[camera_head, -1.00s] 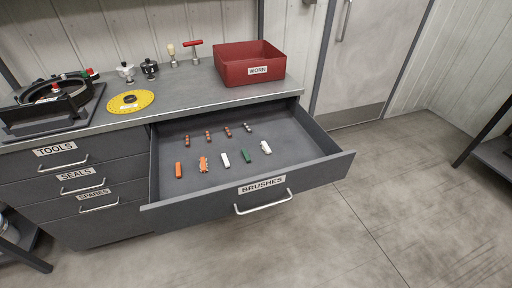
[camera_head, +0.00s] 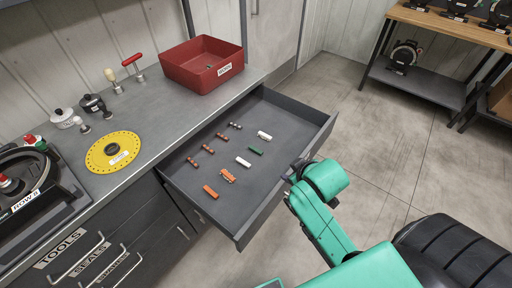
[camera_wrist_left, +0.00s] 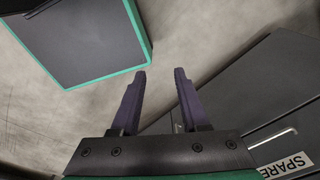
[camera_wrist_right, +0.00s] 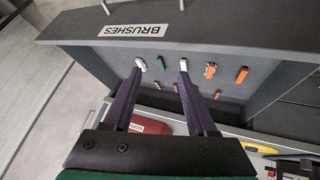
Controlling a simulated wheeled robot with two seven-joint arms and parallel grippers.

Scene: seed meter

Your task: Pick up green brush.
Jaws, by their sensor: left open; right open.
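The green brush (camera_head: 256,151) lies in the open brushes drawer (camera_head: 272,204), between a white brush (camera_head: 264,136) and another white brush (camera_head: 243,162). In the right wrist view the green brush (camera_wrist_right: 161,62) shows beyond and between the fingertips, not touching them. My right gripper (camera_head: 292,176) is at the drawer's front edge in the head view; in the right wrist view (camera_wrist_right: 160,68) its fingers are apart and empty. My left gripper (camera_wrist_left: 160,75) is open and empty over the floor in the left wrist view, and is not clearly visible in the head view.
An orange brush (camera_head: 210,191), an orange figure-shaped piece (camera_head: 228,175) and several brown and grey pieces (camera_head: 208,149) share the drawer. A red WORN bin (camera_head: 203,80) and a yellow disc (camera_head: 114,152) stand on the counter.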

